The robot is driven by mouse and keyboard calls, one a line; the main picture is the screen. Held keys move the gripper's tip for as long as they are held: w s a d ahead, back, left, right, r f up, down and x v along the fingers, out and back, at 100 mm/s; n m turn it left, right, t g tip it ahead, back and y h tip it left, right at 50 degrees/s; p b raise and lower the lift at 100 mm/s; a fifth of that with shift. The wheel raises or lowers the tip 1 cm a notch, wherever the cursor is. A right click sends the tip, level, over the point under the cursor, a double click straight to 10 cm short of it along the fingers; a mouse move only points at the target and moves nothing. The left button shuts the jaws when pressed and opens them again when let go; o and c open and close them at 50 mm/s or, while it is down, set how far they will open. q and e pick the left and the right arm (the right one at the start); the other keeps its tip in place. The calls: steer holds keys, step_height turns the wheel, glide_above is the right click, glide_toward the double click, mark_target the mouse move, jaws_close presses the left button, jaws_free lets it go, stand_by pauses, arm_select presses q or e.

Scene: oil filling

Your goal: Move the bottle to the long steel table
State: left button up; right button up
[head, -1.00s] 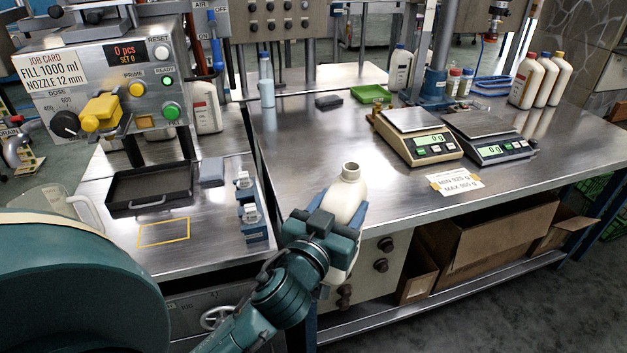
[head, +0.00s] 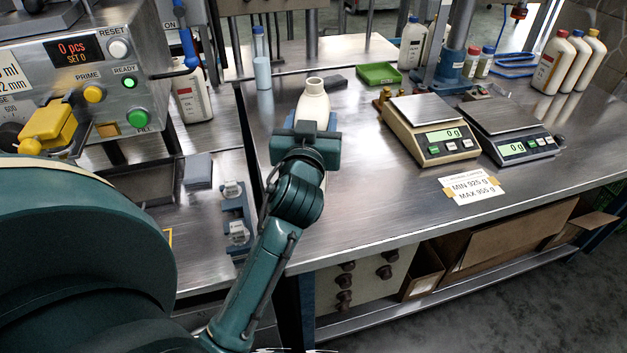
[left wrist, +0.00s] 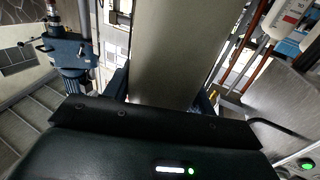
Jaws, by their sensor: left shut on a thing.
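The cream open-necked bottle (head: 313,103) is upright in my left gripper (head: 305,135), which is shut on it. In the head view it shows over the left part of the long steel table (head: 360,210). Its lower part is mostly hidden behind the gripper and arm, so I cannot tell whether its base touches the table. In the left wrist view the bottle's pale side (left wrist: 185,50) fills the middle between the fingers. My right gripper is not seen.
Two scales (head: 430,130) (head: 510,130) stand on the table, with a limit card (head: 470,189) in front. A green tray (head: 379,74), a grey block (head: 325,82) and a blue-capped bottle (head: 262,70) are behind. Capped bottles (head: 567,65) stand far right. The table's front middle is clear.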

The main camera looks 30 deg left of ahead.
arm_select(q)
step_height(320, 180, down, 8)
steer(key=shift+s+f+b, duration=0.1)
steer(key=shift+b, duration=0.6)
steer(key=shift+f, duration=0.1)
steer(key=o, duration=1.2)
steer(key=shift+o, duration=0.2)
